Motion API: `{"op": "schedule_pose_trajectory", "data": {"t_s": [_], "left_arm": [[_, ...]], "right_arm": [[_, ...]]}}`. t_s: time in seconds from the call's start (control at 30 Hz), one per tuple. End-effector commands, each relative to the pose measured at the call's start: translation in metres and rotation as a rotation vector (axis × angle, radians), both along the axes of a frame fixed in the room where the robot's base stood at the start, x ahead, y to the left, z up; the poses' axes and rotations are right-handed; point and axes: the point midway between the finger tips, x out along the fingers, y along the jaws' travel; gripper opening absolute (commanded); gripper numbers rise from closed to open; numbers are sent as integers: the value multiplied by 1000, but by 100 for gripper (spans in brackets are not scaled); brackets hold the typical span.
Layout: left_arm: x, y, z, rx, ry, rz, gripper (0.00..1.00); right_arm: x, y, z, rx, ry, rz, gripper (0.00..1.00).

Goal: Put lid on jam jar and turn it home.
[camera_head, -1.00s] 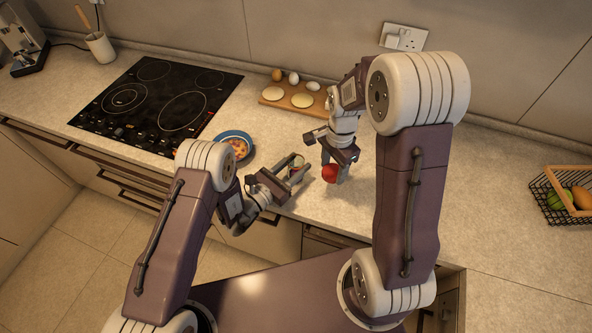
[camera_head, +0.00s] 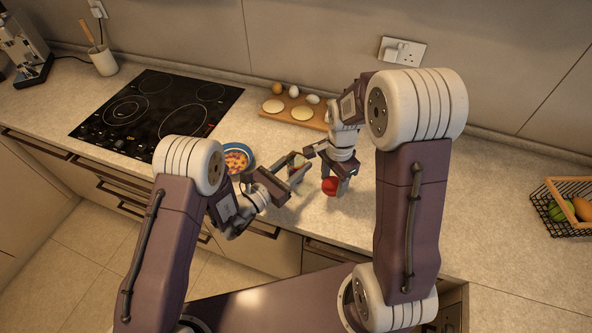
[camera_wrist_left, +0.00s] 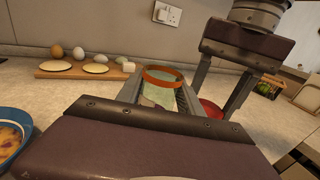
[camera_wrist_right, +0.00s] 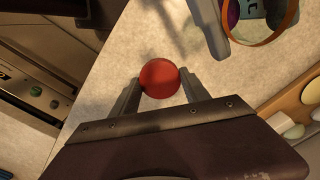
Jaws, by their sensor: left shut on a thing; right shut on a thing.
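The jam jar (camera_wrist_left: 160,92) shows in the left wrist view as a pale greenish glass body with an orange rim, open at the top. My left gripper (camera_head: 299,172) is shut on it; in the head view the fingers largely hide it. The red round lid (camera_wrist_right: 160,78) is between the fingertips of my right gripper (camera_wrist_right: 157,84), which is shut on it. In the head view the lid (camera_head: 329,186) is just right of the jar and apart from it. Whether the jar touches the counter is hard to tell.
A blue bowl of food (camera_head: 237,158) stands left of my left gripper. A wooden board (camera_head: 297,112) with eggs and pale rounds lies behind. The black hob (camera_head: 155,105) is at left. A wire basket (camera_head: 562,208) of produce is far right. The counter's front edge is close.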

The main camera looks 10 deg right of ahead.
Motion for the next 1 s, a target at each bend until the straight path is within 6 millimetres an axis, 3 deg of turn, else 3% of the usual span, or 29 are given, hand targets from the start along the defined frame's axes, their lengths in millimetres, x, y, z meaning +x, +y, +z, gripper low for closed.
{"op": "schedule_pose_trajectory", "data": {"t_s": [0.4, 1.0], "left_arm": [[0, 0, 31, -1, -2, 0, 0], [0, 0, 36, 0, -1, 0, 0]], "right_arm": [[0, 0, -1, 0, 0, 0, 16], [0, 0, -1, 0, 0, 0, 16]]}}
